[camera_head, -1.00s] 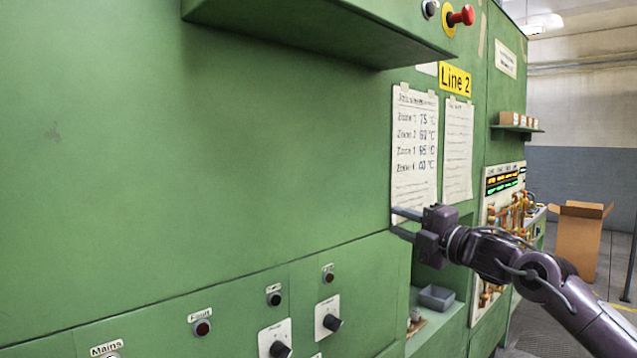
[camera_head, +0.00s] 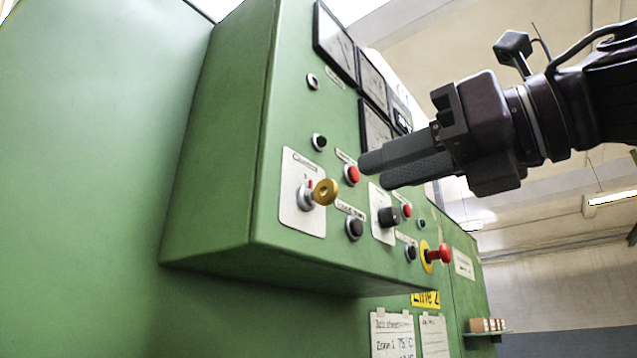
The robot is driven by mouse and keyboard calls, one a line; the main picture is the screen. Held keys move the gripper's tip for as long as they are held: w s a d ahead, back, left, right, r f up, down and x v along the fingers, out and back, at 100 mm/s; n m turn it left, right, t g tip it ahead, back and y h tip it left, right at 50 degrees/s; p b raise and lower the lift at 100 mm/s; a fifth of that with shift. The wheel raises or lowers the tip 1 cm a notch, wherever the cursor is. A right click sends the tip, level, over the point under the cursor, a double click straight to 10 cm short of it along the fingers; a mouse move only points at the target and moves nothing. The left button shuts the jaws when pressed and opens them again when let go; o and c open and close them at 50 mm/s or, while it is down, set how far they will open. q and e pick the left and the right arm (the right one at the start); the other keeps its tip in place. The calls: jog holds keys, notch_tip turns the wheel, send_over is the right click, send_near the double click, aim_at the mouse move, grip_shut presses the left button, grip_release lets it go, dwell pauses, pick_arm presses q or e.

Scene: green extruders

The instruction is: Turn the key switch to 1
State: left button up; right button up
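The key switch (camera_head: 306,196) sits on a pale plate (camera_head: 301,222) at the left of the green control box's front face. A brass-coloured key (camera_head: 325,191) sticks out of it towards me. The plate's markings are too small to read. My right gripper (camera_head: 372,172) reaches in from the upper right, with its two dark fingers pointing left. The fingertips are to the right of the key and a little above it in the picture, apart from it. The fingers look separated, with nothing between them. My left gripper is not in view.
The fingers overlap the panel beside a red button (camera_head: 352,174). A dark button (camera_head: 354,228), a black selector knob (camera_head: 389,217) and a red emergency stop (camera_head: 445,254) are nearby. The box (camera_head: 225,150) juts out from the green wall (camera_head: 90,180).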

aim_at(337, 186)
jog(key=p+x, duration=0.3)
jog(key=x, duration=0.4)
jog(key=shift+r, duration=0.1)
jog(key=shift+w+a, duration=0.15)
jog(key=shift+w, duration=0.05)
jog(key=shift+s+d, duration=0.1)
jog(key=shift+d, duration=0.15)
jog(key=shift+c, duration=0.6)
grip_shut()
